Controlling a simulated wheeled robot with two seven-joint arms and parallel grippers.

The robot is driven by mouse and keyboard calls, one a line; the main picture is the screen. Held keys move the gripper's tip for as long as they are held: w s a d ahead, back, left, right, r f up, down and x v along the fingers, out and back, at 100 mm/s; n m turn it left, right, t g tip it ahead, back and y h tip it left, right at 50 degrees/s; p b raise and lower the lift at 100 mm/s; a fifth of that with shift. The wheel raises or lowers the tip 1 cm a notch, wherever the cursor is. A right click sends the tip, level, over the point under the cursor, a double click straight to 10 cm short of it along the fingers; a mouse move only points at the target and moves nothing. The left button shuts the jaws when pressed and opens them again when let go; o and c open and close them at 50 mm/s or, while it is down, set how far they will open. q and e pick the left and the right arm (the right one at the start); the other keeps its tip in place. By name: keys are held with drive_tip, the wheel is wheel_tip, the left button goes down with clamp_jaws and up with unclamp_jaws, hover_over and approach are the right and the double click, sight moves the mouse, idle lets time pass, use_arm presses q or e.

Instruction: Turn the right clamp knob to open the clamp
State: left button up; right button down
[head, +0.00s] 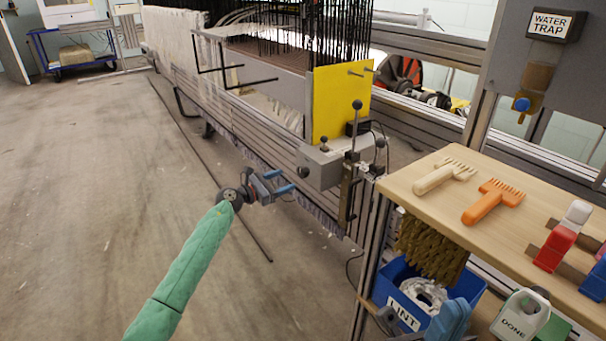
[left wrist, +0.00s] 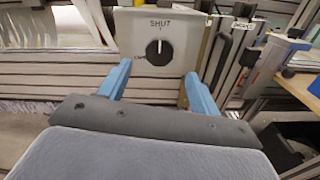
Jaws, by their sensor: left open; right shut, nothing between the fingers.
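The clamp knob is a round black dial (left wrist: 159,53) on a grey box in the left wrist view. Its white mark points up to SHUT; a second, smaller label is at its left side. In the head view the grey box (head: 320,168) sits at the loom's near end, its knob face not visible. My left gripper (head: 291,180) is open in front of it, with blue fingers pointing at the box. In the left wrist view the fingers (left wrist: 157,72) lie left and right below the knob, apart from it. My right gripper (head: 450,318) shows partly at the bottom edge, shut and empty.
A wooden table (head: 425,205) with a cream comb (head: 445,176) and an orange comb (head: 494,201) stands at right. A blue LINT bin (head: 385,290) is below it. A black-knobbed lever (head: 356,125) rises beside the box. The floor at left is clear.

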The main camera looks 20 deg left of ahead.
sight(300, 173)
use_arm(q)
drive_tip(key=shift+b+x, duration=0.9)
drive_tip(key=shift+x, duration=2.9)
drive_tip(key=c, duration=1)
